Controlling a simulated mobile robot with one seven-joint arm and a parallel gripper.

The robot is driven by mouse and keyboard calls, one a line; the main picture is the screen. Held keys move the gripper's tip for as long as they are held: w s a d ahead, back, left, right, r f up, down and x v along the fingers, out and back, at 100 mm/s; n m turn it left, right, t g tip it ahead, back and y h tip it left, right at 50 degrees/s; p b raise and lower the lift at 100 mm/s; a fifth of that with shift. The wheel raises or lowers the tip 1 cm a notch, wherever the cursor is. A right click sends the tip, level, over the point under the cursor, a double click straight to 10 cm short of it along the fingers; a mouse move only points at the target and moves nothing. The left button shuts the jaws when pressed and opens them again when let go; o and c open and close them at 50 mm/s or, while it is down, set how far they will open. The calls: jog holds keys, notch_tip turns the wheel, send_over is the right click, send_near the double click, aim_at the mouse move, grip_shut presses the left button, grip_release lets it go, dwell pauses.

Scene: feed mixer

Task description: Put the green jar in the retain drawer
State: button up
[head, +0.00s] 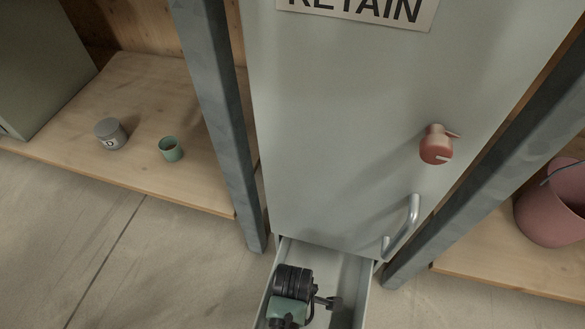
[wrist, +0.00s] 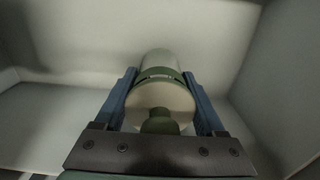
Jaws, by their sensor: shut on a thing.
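My gripper (wrist: 159,73) is shut on the green jar (wrist: 160,100), with one blue finger on each side of it. The jar has a pale body, a dark green band and a green knob facing the wrist camera. The retain drawer (head: 349,268) is pulled open at the bottom of the grey cabinet in the head view. My wrist reaches down into it, and pale drawer walls surround the jar in the wrist view. The held jar is hidden behind my wrist in the head view. I cannot tell whether it touches the drawer floor.
The grey cabinet front (head: 330,130) carries a RETAIN sign (head: 365,8), a red knob (head: 436,146) and a metal handle (head: 402,228). A grey jar (head: 110,134) and an open green cup (head: 171,149) stand on the left shelf. A pink bucket (head: 550,212) stands right. Grey posts flank the cabinet.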

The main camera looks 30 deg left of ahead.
jog(key=shift+f, duration=0.25)
jog(key=o, duration=1.5)
jog(key=shift+f, duration=0.15)
jog(key=shift+o, duration=0.2)
notch_tip(320, 180, up, 12)
jog(key=p, duration=0.8)
jog(key=shift+r+p, duration=0.2)
jog(key=shift+p, duration=0.1)
